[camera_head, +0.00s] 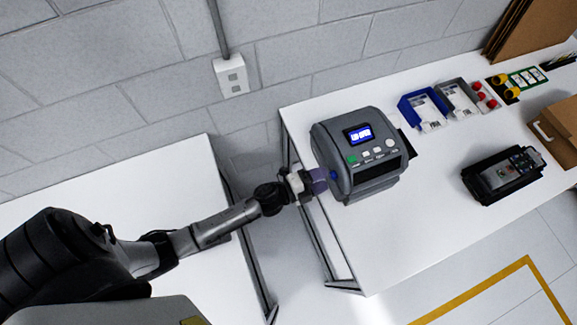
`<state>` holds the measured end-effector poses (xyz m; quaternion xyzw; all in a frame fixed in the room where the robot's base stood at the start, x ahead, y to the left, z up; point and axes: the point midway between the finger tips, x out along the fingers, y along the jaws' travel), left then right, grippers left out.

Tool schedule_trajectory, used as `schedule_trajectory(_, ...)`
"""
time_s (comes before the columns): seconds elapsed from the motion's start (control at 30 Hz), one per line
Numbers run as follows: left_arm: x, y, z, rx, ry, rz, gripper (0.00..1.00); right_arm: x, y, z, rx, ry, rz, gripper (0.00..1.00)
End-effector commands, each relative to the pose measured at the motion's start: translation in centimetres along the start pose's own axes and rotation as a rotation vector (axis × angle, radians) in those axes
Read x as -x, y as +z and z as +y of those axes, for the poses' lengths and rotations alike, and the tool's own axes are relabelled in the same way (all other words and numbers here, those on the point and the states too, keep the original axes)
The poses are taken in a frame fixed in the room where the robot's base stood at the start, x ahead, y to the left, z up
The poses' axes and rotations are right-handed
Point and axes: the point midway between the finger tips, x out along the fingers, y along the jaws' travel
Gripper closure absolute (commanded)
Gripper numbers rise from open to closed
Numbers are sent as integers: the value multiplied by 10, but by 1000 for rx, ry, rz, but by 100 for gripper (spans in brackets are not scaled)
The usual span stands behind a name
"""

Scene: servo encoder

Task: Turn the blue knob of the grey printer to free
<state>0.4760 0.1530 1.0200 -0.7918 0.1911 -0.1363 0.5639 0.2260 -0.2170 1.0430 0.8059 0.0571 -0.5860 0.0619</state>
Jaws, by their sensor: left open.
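The grey printer (369,177) stands on the left end of the right-hand white table, with a lit blue display and several buttons on its top. The blue knob (333,176) shows as a small blue patch on the printer's left side, mostly hidden by my gripper. My left gripper (322,180) reaches in from the left at the printer's left side, close to the knob. It is open; I cannot tell whether its fingers are around the knob or touch it. The knob's setting cannot be read. My right gripper is not in view.
A second white table (120,195) stands at the left, with a gap between the tables. Right of the printer are a blue bin (423,108), a grey bin (458,97), a black device (503,175) and a cardboard box (560,125). The table's front part is clear.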

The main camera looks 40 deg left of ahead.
Motion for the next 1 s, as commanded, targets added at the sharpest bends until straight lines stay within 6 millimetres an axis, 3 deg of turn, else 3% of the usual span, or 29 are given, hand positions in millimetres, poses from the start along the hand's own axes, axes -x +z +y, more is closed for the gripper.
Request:
schedule_trajectory(0.2, 46, 0, 3, 2, 2, 0, 46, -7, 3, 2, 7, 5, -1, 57)
schedule_trajectory(0.5, 95, 0, 2, 1, 1, 0, 46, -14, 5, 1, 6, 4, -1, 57)
schedule_trajectory(0.7, 110, 0, 1, 0, 1, -1, 46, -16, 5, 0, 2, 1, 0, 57)
schedule_trajectory(1.0, 114, 0, 0, 0, -1, 0, 46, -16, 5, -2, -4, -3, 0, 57)
